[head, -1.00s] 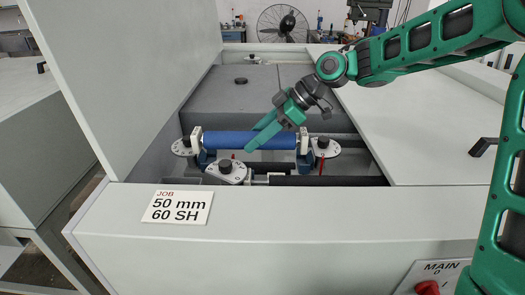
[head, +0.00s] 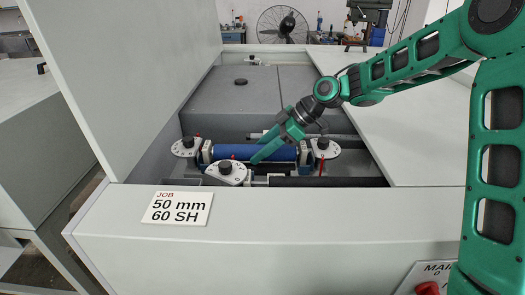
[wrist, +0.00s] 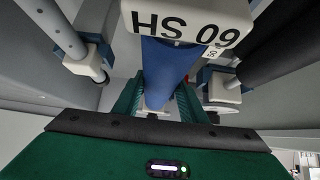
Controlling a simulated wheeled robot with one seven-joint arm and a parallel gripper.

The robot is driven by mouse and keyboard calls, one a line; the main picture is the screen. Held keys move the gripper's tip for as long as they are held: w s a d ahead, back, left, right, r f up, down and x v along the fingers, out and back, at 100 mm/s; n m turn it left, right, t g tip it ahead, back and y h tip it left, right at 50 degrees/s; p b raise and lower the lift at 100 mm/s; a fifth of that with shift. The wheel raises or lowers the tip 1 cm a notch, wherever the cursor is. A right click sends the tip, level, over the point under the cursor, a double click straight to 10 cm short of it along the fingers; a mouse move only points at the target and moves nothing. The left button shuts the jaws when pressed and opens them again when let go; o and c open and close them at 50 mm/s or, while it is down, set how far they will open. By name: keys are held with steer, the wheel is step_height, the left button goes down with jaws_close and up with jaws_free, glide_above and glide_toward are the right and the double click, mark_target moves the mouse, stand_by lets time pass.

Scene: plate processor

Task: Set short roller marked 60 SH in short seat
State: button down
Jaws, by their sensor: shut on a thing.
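The blue roller (head: 230,152) lies level, left to right, in the machine's opening. It also shows in the wrist view (wrist: 167,62), where its white end block (wrist: 150,30) reads 60 SH upside down. My gripper (head: 259,157) is shut on the roller right of its middle, with a green finger on either side. The roller's ends are down at the dark blue seat supports (head: 304,161), between the left dial plate (head: 186,147) and the right dial plate (head: 325,148). Whether the ends rest fully in the seat cannot be told.
A front dial plate (head: 228,173) stands close before the roller. A dark roller (head: 325,181) lies nearer the front wall. A job card (head: 177,207) reads 50 mm, 60 SH. The raised white cover (head: 125,75) bounds the left; a flat white panel (head: 410,130) bounds the right.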

steer(key=shift+f, duration=0.55)
steer(key=c, duration=1.1)
jaws_free()
steer(key=shift+s+f, duration=0.15)
steer(key=shift+r, duration=0.35)
steer(key=v, duration=1.2)
steer(key=shift+r, duration=0.4)
